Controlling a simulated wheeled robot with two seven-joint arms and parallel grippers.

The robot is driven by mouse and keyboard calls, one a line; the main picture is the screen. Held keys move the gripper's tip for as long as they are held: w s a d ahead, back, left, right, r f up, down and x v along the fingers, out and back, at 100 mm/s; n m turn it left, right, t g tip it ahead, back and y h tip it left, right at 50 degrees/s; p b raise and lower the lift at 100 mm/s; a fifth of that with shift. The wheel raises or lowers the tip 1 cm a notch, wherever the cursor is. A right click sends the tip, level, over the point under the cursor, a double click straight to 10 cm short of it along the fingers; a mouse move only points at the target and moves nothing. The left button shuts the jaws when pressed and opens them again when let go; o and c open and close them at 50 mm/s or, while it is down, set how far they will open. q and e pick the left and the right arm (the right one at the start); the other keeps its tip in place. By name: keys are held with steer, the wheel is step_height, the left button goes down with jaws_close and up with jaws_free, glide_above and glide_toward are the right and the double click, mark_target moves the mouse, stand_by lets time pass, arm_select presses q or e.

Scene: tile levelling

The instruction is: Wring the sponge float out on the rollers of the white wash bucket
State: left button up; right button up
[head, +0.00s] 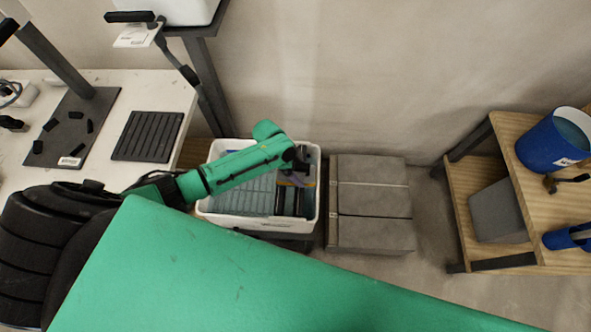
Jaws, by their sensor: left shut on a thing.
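The white wash bucket (314,200), a rectangular tub, stands low at the centre of the head view. A blue-grey ribbed insert (245,196) fills its left part, and dark bars that look like rollers (289,203) lie at its right. My left gripper (296,163) is over the bucket's right part, shut on what appears to be the sponge float (294,180). Only a small purplish and orange-edged part of the float shows below the gripper. I cannot tell whether it touches the rollers. My right gripper is not in view.
Stacked grey boxes (370,205) stand close to the bucket's right. A white table (25,178) with a black ribbed mat (148,136) is at left. A wooden shelf (555,215) with a blue bucket (548,143) is at right. My green arm link crosses the front.

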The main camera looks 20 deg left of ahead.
mark_target(308, 166)
arm_select(q)
steer(key=shift+w+d, duration=0.15)
steer(key=shift+d, duration=0.45)
step_height(308, 166, up, 7)
steer(key=p, duration=0.7)
steer(key=shift+r, duration=0.2)
steer(key=shift+f, duration=0.15)
